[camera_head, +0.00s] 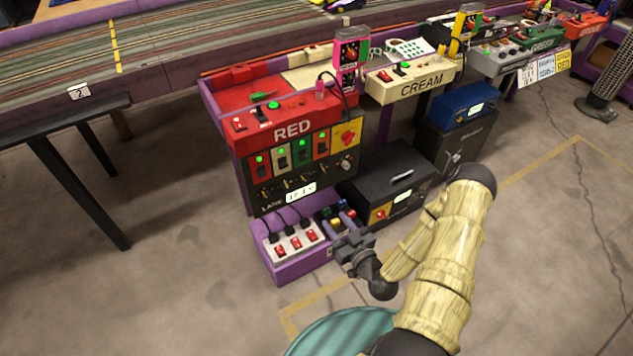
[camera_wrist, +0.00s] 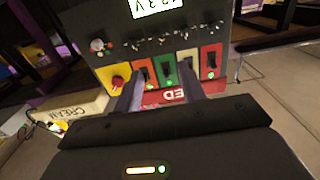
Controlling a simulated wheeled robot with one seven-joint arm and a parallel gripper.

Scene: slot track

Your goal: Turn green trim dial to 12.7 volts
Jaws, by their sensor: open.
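The green trim dial (camera_wrist: 163,41) is a small dark knob in the row on the black front panel of the RED station (camera_head: 293,130). In the wrist view it lines up with the green switch plate (camera_wrist: 165,68). The voltage display (camera_wrist: 153,6) is cut off by the top edge; it seems to end in "3 V", and its full reading is unclear. It also shows small in the head view (camera_head: 301,192). My gripper (camera_head: 350,243) is open and empty, in front of and below the panel, apart from the dial. Its fingers (camera_wrist: 160,80) frame the switch plates in the wrist view.
A yellow plate with a red knob (camera_head: 347,135) and other small dials sit close by. A purple box with a power strip (camera_head: 296,240) stands below the panel. A black box (camera_head: 388,178) stands to the right. The CREAM station (camera_head: 420,86) is beyond.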

